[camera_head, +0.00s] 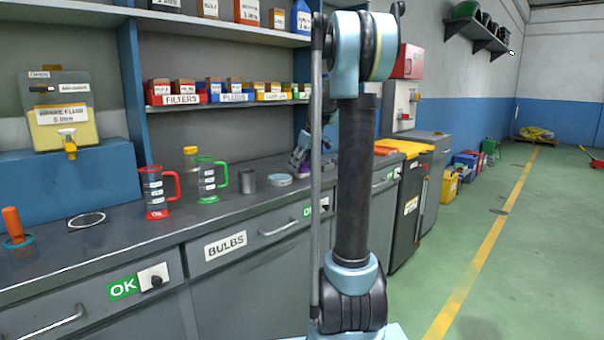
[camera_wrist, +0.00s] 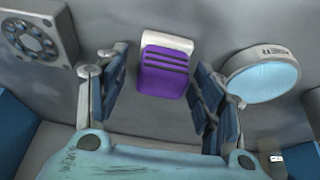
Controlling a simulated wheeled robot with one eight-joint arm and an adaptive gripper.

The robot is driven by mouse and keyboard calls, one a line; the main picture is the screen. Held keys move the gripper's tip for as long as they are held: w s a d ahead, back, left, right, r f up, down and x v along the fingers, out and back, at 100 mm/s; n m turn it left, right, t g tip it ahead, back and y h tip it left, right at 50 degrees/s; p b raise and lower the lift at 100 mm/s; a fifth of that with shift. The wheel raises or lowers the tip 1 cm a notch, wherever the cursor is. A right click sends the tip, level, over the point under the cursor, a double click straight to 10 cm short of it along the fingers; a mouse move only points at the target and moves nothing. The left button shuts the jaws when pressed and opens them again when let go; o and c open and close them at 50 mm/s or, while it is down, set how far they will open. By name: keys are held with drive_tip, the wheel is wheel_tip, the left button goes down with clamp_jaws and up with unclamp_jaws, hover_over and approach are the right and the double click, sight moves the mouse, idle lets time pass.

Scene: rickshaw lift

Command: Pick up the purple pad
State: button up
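The purple pad (camera_wrist: 163,78) lies on the grey counter (camera_wrist: 150,121) in the wrist view, with dark stripes across it and a white end at the top. My gripper (camera_wrist: 162,90) is open, with one blue-padded finger on each side of the pad and a gap to each. I cannot tell the gripper's height above it. In the head view my gripper (camera_head: 300,163) is at the counter, partly hidden behind my arm. A small purple patch shows under it there.
A round tin with a light-blue top (camera_wrist: 262,78) is close to the right finger. A grey device with a round dial (camera_wrist: 38,40) is at upper left. In the head view, a metal cup (camera_head: 248,181) and red (camera_head: 156,193) and green (camera_head: 207,180) jugs stand left of the gripper.

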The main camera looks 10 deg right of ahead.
drive_tip(key=c, duration=0.8)
drive_tip(key=shift+c, duration=0.2)
drive_tip(key=shift+r, duration=0.1)
wheel_tip(320, 180, up, 10)
drive_tip(key=shift+f, duration=0.1)
drive_tip(key=o, duration=0.5)
drive_tip(key=c, duration=0.4)
drive_tip(key=shift+s, duration=0.1)
